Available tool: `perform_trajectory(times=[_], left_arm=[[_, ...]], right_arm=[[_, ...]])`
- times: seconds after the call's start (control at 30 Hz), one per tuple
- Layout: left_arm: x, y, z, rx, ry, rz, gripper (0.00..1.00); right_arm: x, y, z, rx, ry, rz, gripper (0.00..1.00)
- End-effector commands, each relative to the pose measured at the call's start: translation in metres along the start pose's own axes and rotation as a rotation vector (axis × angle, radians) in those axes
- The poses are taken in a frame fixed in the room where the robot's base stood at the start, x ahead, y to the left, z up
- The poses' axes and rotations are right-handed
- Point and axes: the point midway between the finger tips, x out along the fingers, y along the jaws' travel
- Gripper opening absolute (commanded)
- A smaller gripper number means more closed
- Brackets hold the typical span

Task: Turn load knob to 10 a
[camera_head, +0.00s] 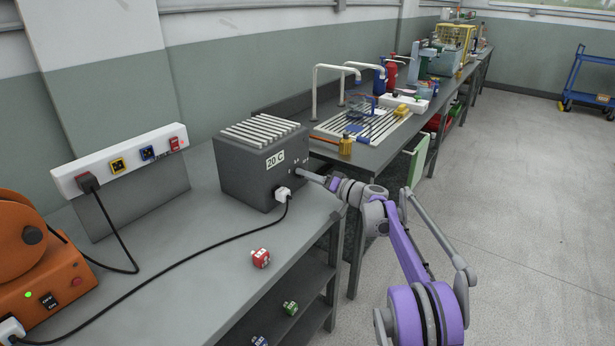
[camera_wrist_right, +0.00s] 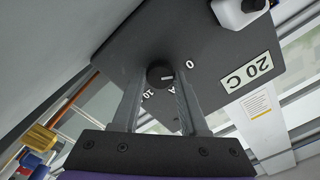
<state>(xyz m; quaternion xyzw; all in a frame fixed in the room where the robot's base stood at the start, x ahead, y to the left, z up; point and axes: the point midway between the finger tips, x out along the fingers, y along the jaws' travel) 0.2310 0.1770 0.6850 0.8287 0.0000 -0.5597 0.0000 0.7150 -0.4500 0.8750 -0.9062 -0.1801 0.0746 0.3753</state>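The grey load box (camera_head: 238,182) with a ribbed top stands on the near bench, its "20 C" label facing right. In the right wrist view its dark face (camera_wrist_right: 215,45) shows the round black load knob (camera_wrist_right: 160,75) with the marks 0, A and 10 around it. The knob's short white line points right in that view, nearer 0 than 10. My right gripper (camera_wrist_right: 161,72) has one finger on each side of the knob, and both appear to touch it. In the head view this gripper (camera_head: 312,178) reaches the box's right face. My left gripper is out of view.
A white plug (camera_head: 282,193) with a black cable sits in the box front, beside my right gripper. A red die-like block (camera_head: 260,257) lies near the bench edge. An orange machine (camera_head: 45,265) and a socket strip (camera_head: 120,160) are at left.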

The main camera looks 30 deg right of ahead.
Motion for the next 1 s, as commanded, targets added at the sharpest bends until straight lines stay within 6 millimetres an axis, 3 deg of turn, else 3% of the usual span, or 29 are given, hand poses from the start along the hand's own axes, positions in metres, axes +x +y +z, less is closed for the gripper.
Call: perform_trajectory(times=[0.03, 0.2, 0.67, 1.0], left_arm=[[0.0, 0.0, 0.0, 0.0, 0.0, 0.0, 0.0], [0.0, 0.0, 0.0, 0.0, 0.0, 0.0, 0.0], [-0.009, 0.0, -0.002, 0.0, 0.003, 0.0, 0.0], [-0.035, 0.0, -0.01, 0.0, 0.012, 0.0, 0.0]], right_arm=[[0.0, 0.0, 0.0, 0.0, 0.0, 0.0, 0.3], [0.0, 0.0, 0.0, 0.0, 0.0, 0.0, 0.0], [0.0, -0.002, -0.001, 0.077, 0.0, -0.001, 0.0], [-0.001, -0.003, -0.002, 0.345, 0.0, -0.001, 0.0]])
